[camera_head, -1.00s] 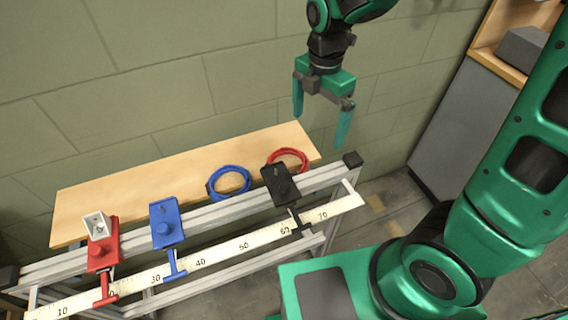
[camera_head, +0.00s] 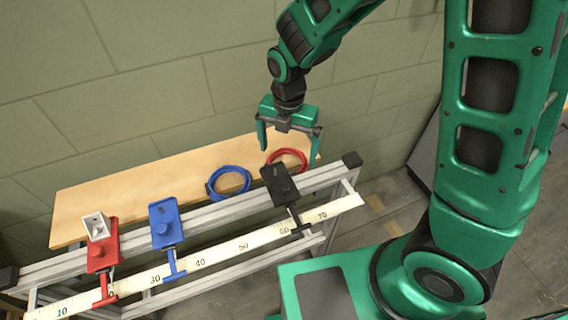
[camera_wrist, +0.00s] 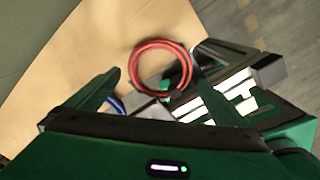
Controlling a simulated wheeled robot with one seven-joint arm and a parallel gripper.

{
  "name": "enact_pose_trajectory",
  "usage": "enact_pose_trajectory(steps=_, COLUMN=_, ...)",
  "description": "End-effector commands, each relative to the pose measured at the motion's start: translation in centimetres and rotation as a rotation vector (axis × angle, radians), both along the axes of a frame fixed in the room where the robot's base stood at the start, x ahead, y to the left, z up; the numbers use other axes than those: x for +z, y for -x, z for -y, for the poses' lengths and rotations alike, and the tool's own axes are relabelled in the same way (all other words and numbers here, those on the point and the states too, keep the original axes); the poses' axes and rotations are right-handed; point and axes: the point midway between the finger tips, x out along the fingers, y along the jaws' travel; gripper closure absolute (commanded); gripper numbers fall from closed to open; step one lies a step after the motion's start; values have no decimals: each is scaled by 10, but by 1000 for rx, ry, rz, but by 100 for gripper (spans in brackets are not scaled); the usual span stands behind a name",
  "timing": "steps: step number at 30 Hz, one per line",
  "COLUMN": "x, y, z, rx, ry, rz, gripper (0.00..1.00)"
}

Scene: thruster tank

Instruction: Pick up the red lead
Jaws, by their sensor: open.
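The red lead (camera_head: 287,155) is a coiled ring lying on the wooden board near its right end, partly behind the black carriage. My gripper (camera_head: 289,146) is open and empty, with its two fingers pointing down over the red lead. In the wrist view the red lead (camera_wrist: 160,66) lies ahead of and between the fingers of my gripper (camera_wrist: 155,88). In the head view I cannot tell exactly how far the fingertips are above the lead.
A blue lead (camera_head: 229,181) lies left of the red one on the wooden board (camera_head: 120,195). In front runs a metal rail with a ruler (camera_head: 225,253), bearing red (camera_head: 103,257), blue (camera_head: 166,222) and black (camera_head: 279,186) carriages. A wall stands behind.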

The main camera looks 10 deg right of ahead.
Motion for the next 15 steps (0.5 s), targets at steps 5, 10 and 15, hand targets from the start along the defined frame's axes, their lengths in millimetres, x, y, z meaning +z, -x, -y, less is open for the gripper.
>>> enact_pose_trajectory(steps=5, x=-25, y=0, z=-1, rx=1, ry=3, rz=-3, gripper=0)
enact_pose_trajectory(steps=10, x=-35, y=0, z=-1, rx=1, ry=1, rz=-1, gripper=0)
enact_pose_trajectory(steps=15, x=-36, y=0, z=-1, rx=1, ry=1, rz=-1, gripper=0)
